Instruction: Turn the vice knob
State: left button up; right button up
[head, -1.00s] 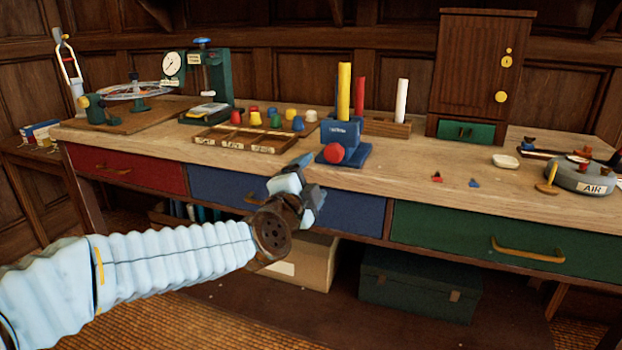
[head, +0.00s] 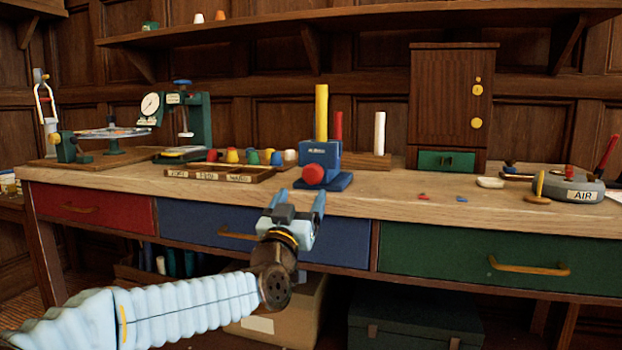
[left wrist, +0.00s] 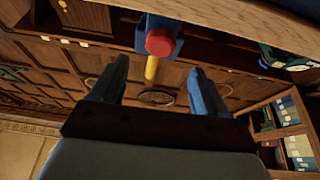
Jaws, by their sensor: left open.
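The blue vice (head: 323,182) stands near the front edge of the wooden bench. Its round red knob (head: 314,174) faces toward me. My left gripper (head: 295,202) is in front of the bench edge, a little below and to the left of the knob, with its two fingers apart and nothing between them. In the left wrist view the open fingers (left wrist: 155,88) point toward the red knob (left wrist: 160,42), which lies beyond the fingertips and between their lines. The blue vice body (left wrist: 174,24) is partly hidden behind the knob there. My right gripper is not in view.
A compartment tray (head: 220,175) with coloured pegs behind it lies left of the vice. A rack (head: 375,161) with upright rods stands behind it. A grey round AIR device (head: 573,187) sits at the right. Drawer handles (head: 530,267) stick out below the bench top.

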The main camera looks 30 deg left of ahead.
aim_at(311, 176)
pick_arm(q)
jog(key=p+x, duration=0.1)
jog(key=x, duration=0.7)
jog(key=shift+w, duration=0.25)
jog(key=c, duration=1)
jog(key=shift+a+f+m+h+b, duration=0.2)
jog(key=shift+m+h+b, duration=0.3)
jog(key=shift+m+b, duration=0.65)
jog(key=shift+c, duration=0.2)
jog(key=shift+d+m+h, duration=0.1)
jog(key=shift+m+h, duration=0.2)
jog(key=shift+m, duration=0.05)
jog(key=shift+r, duration=0.2)
